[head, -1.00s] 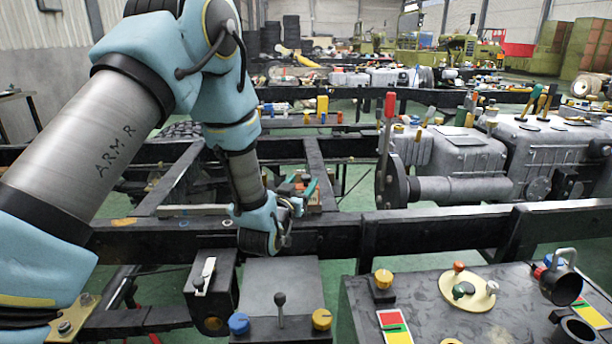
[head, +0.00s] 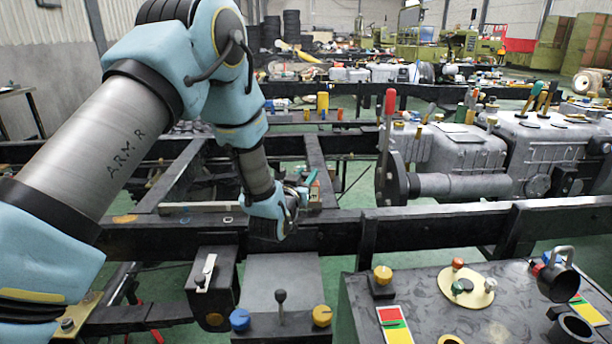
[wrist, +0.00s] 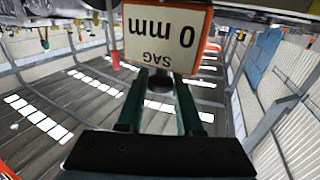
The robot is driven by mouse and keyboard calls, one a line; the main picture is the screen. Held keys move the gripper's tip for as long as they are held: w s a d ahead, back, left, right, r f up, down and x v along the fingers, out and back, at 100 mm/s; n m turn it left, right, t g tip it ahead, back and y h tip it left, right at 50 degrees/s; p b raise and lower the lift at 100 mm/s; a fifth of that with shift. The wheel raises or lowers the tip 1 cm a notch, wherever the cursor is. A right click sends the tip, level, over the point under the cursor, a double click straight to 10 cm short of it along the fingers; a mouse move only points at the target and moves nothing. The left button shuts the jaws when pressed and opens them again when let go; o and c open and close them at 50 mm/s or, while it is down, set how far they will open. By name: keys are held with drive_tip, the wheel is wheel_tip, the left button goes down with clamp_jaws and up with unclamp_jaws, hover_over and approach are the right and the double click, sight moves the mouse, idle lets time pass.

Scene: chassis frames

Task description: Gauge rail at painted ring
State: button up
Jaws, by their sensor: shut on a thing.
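A gauge (wrist: 166,36) with an orange edge and a white face reading "SAG 0 mm" fills the top of the wrist view, its text upside down. My gripper (wrist: 160,80) has its two green fingers shut on the gauge's dark stem. In the head view my gripper (head: 292,208) is over the near black rail (head: 340,232), and the wrist largely hides the gauge. Whether the gauge touches the rail I cannot tell.
Grey engine housings with a red-handled lever (head: 389,110) stand right of my gripper. In front are a control box (head: 283,270) with blue and yellow knobs and a dark bench (head: 440,300) with coloured parts. Black cross-members (head: 320,172) run behind the rail.

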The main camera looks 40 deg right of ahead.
clamp_jaws()
idle(0.8)
